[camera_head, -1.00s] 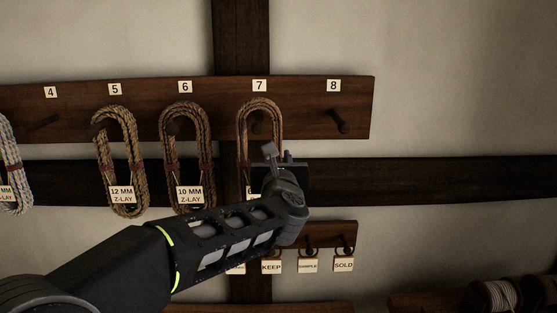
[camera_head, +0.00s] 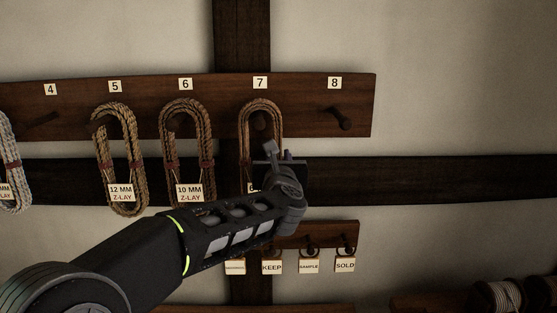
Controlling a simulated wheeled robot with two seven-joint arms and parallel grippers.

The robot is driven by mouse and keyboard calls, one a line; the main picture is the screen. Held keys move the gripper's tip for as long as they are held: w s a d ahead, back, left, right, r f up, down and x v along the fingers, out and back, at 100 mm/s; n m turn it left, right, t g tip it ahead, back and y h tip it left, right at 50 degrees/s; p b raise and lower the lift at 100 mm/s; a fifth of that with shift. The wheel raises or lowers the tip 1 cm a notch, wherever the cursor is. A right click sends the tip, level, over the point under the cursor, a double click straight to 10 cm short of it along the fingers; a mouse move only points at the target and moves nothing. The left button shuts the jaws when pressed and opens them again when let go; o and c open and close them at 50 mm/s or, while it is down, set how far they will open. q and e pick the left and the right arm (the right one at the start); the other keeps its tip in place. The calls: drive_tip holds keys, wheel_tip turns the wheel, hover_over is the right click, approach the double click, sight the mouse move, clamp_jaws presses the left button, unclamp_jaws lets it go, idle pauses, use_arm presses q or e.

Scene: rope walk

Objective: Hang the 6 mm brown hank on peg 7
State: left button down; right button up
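The thin brown hank (camera_head: 261,106) is at peg 7 (camera_head: 261,122), below the number 7 plate (camera_head: 260,83). Its upper loop arches above the peg, and the peg shows inside the loop. I cannot tell whether the rope rests on the peg. My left gripper (camera_head: 277,153) is at the hank's lower part, in front of it. The gripper and arm hide the hank's lower end and most of its label. The fingers are too small and covered to tell whether they are shut on the rope. My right gripper is not in view.
Hanks hang at peg 5 (camera_head: 119,160) and peg 6 (camera_head: 187,150), left of the brown one. Peg 8 (camera_head: 340,119) is bare. A small rack (camera_head: 340,236) with tags such as KEEP and SOLD is below. Spools (camera_head: 497,295) stand at the lower right.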

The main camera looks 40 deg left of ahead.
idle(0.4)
use_arm(q)
drive_tip(key=c, duration=1.1)
unclamp_jaws()
drive_tip(key=b+v, duration=0.2)
drive_tip(key=v, duration=0.6)
